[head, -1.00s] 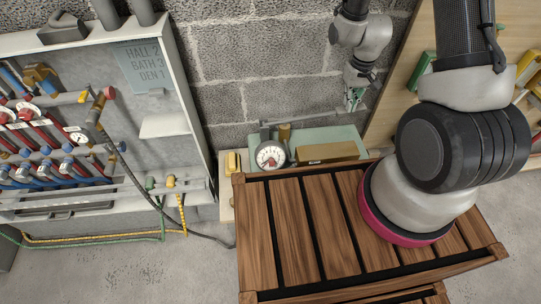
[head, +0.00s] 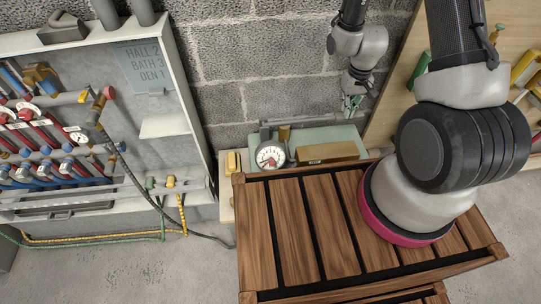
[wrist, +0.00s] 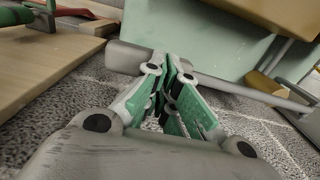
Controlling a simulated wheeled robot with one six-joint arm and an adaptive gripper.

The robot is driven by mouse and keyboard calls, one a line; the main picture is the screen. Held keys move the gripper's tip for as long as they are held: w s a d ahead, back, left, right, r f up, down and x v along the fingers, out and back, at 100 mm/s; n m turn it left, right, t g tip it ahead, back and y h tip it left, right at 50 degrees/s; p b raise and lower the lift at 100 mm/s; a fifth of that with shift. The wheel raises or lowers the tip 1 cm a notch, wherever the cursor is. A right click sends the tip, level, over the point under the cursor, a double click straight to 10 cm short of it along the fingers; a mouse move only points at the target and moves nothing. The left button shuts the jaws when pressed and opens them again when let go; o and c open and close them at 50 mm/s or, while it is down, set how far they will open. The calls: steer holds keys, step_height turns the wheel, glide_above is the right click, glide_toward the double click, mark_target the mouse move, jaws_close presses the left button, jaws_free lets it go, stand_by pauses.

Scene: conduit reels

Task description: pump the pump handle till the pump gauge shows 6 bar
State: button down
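The pump stands on a bench by the block wall, with a round white pump gauge (head: 270,155) and a brass cylinder (head: 285,134) behind it. The gauge's needle and figures are too small to read. The grey pump handle (head: 305,120) is a bar reaching right from the pump towards my gripper (head: 352,103). In the wrist view, my gripper (wrist: 172,72) has its green-padded fingers together at the tips. The handle bar (wrist: 250,92) runs crosswise behind the fingertips, which hide part of it. I cannot tell whether they touch it.
A brass-coloured block (head: 328,152) lies on the green mat right of the gauge. A yellow item (head: 233,163) is at the bench's left end. A slatted wooden top (head: 290,230) is in front. A valve cabinet (head: 185,110) stands left, with hoses on the floor.

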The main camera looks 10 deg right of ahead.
step_height(320, 180, up, 10)
steer(key=shift+r, duration=0.2)
stand_by(0.6)
steer(key=shift+f, duration=0.1)
stand_by(0.4)
steer(key=shift+f, duration=3.75)
steer(key=shift+f, duration=1.65)
step_height(320, 180, up, 11)
